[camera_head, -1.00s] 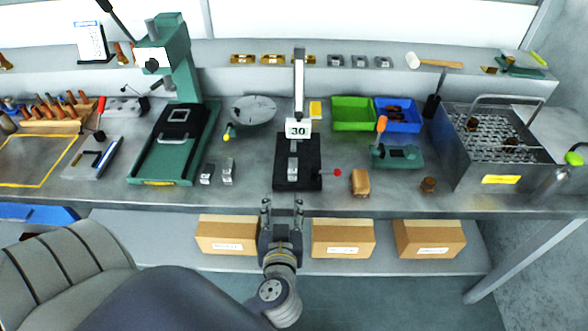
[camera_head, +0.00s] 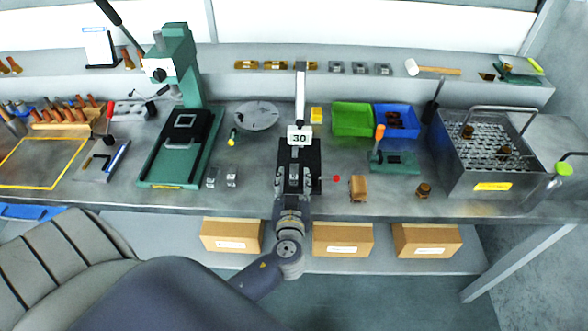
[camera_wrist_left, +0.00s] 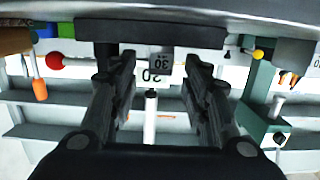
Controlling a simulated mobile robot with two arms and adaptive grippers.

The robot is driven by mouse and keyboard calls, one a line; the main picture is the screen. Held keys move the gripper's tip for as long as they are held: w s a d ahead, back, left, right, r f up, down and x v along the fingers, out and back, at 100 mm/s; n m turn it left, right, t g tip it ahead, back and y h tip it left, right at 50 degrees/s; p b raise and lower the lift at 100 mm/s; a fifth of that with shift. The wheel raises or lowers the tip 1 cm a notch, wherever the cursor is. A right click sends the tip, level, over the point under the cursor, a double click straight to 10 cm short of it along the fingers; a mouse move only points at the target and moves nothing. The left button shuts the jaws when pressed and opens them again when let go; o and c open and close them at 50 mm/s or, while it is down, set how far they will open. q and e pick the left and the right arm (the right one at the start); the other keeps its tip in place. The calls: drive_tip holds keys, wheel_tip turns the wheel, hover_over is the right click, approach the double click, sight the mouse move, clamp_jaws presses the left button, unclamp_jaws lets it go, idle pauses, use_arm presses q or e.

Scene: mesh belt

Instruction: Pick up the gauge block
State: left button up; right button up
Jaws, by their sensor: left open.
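My left gripper (camera_head: 294,168) is open over the stand, with one finger on each side of the block. The fingers (camera_wrist_left: 160,72) also show apart in the left wrist view. Whether they touch the block cannot be told. My right gripper is not in view.
Two more small metal blocks (camera_head: 221,179) stand left of the stand, near a green press (camera_head: 180,150). A red knob (camera_head: 336,179) and a brown block (camera_head: 358,188) are to the right. A pale column (camera_head: 300,90) rises behind the stand.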

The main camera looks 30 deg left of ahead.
use_arm(q)
drive_tip(key=shift+x, duration=0.85)
drive_tip(key=shift+d, duration=0.1)
drive_tip(key=shift+s, duration=0.1)
drive_tip(key=shift+c, duration=0.3)
clamp_jaws()
